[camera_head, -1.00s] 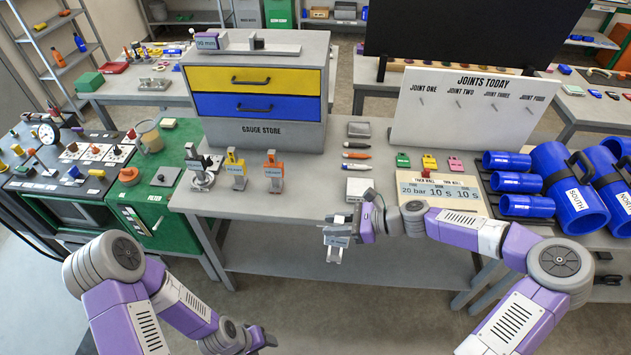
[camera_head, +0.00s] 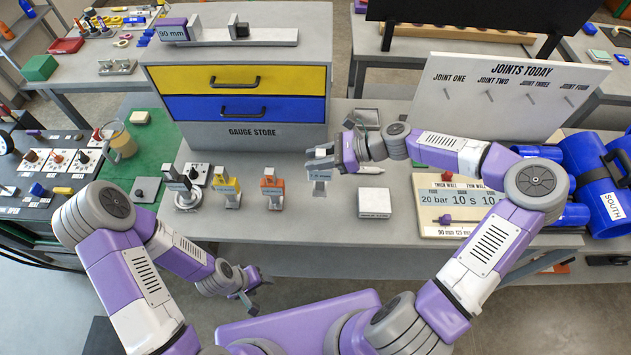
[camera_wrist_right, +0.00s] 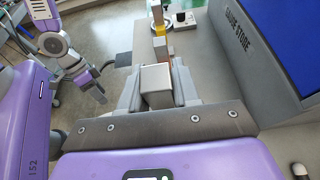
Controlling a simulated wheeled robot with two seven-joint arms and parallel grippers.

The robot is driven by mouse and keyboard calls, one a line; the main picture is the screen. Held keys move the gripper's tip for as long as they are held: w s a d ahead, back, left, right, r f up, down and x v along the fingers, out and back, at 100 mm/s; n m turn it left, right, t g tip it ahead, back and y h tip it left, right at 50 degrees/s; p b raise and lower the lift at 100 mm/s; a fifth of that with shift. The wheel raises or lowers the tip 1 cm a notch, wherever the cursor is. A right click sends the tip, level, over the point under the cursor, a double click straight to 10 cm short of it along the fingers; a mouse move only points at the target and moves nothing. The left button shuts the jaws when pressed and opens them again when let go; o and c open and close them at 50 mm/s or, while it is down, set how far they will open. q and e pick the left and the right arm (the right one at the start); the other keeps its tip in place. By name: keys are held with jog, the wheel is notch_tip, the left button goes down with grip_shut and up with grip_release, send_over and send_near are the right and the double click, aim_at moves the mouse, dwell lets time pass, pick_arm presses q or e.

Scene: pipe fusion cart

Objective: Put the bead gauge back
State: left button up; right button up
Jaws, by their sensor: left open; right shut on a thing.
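My right gripper (camera_head: 325,158) is shut on a grey gauge (camera_head: 319,188) with a pale label. The gauge is upright over the bench, right of the orange gauge; I cannot tell whether its foot touches the bench. In the right wrist view its grey block (camera_wrist_right: 157,86) sits between the fingers. My left gripper (camera_head: 254,291) is open and empty, low in front of the bench.
The gauge store's yellow drawer (camera_head: 290,82) and blue drawer (camera_head: 290,108) are shut. A white block (camera_head: 374,203) lies right of the held gauge, then a settings board (camera_head: 440,200) and blue pipes (camera_head: 603,195). The joints board (camera_head: 480,115) stands behind. Bench front is clear.

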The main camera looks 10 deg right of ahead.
aim_at(317, 177)
jog(key=f, duration=0.4)
jog(key=shift+s+f, duration=0.2)
jog(key=shift+w+f+b, duration=0.1)
jog(key=shift+f+b, duration=0.2)
jog(key=shift+f, duration=1.75)
jog(key=o, duration=1)
jog(key=shift+f, duration=0.15)
jog(key=shift+r, duration=0.2)
jog(key=v, duration=1.2)
